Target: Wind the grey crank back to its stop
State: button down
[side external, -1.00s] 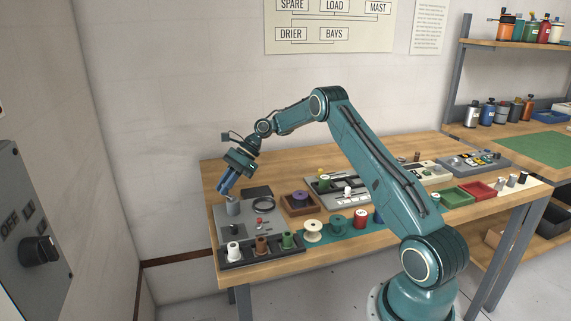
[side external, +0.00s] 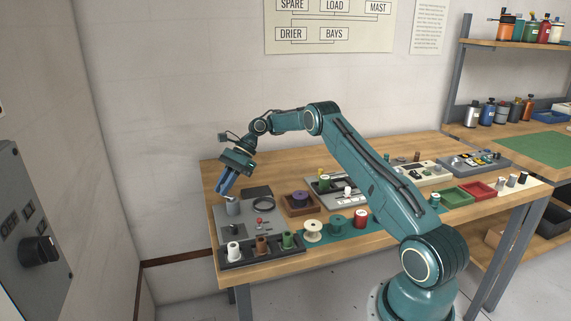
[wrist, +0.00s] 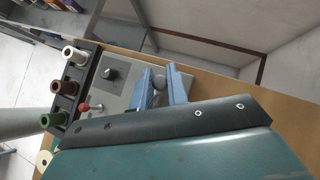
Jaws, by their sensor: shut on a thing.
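The grey crank shows as a rounded grey piece (wrist: 158,81) between the two blue fingers in the wrist view; its arm and angle are hidden. My gripper (side external: 221,192) has its blue fingers pointing down at the grey panel (side external: 222,218) at the table's left end. In the wrist view my gripper (wrist: 160,86) is shut on the crank, with one finger on either side. A grey cylinder (side external: 233,208) stands on the panel just below and right of the fingers in the side view.
A red-knobbed lever (wrist: 85,107) and a black knob (wrist: 111,74) sit on the same panel. A dark rack (side external: 262,255) with white, brown and green spools runs along the front.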

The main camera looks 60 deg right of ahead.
jog(key=shift+a, duration=0.1)
jog(key=c, duration=1.4)
grip_release()
jog(key=shift+d+m+t+h, duration=0.35)
jog(key=shift+m+t, duration=0.45)
jog(key=shift+m, duration=0.3)
